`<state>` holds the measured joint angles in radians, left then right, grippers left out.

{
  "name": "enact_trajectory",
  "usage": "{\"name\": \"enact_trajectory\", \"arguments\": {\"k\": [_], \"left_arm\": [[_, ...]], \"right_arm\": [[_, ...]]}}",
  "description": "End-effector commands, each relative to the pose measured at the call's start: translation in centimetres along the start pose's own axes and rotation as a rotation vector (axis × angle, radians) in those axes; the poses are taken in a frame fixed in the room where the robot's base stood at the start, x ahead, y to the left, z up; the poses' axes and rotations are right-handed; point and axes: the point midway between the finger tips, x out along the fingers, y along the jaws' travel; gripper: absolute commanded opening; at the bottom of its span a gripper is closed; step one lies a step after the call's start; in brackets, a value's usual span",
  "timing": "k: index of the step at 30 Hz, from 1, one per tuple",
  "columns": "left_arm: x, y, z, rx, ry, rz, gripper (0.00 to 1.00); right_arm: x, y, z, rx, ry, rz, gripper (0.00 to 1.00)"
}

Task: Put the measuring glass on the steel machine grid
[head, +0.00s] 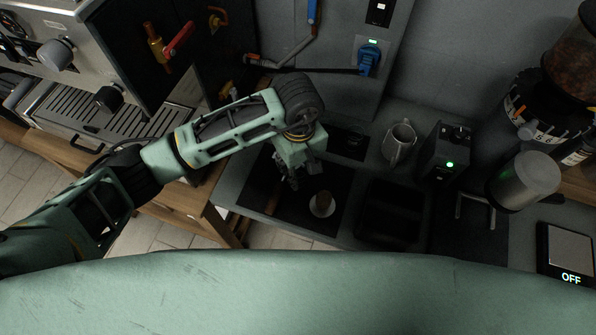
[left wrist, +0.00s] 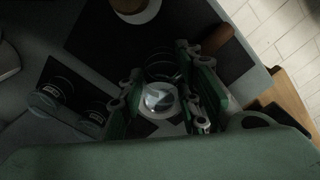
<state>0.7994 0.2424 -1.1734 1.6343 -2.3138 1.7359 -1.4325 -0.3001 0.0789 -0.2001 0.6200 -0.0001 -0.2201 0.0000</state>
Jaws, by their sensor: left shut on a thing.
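The steel machine grid (head: 95,122) is the slatted tray at the front of the coffee machine, at the left in the head view. My left gripper (head: 291,178) is over the dark mat on the counter, right of the grid and well apart from it. In the left wrist view my left gripper (left wrist: 163,88) is shut on a small clear glass (left wrist: 160,99), seen from above between the fingers, which looks like the measuring glass. The glass is hidden or too dark to make out in the head view. My right gripper is not in view.
On the dark mat (head: 335,183) lie a round pale piece with a brown top (head: 322,204) and a brown handle (head: 272,197). A metal jug (head: 399,143), a grinder (head: 545,105) and a scale (head: 566,250) stand to the right.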

Motion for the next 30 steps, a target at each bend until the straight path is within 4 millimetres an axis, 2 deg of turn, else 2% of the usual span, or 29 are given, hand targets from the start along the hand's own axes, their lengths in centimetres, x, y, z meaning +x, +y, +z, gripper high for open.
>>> {"name": "enact_trajectory", "arguments": {"k": [9,20,21,27,30], "left_arm": [[3.6,-0.1,0.1,0.0,-0.001,-0.001,0.0],[4.1,0.0,-0.1,0.002,0.001,0.001,0.0],[4.0,0.0,0.0,0.002,0.001,0.0,0.33],[4.0,-0.1,0.0,0.002,0.001,0.0,0.5],[4.0,-0.1,0.0,0.002,0.001,0.0,0.5]], "right_arm": [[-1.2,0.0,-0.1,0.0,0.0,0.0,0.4],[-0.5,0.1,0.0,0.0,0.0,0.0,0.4],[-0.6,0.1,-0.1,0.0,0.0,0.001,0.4],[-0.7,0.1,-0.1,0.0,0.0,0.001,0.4],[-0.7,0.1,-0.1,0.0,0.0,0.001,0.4]]}}
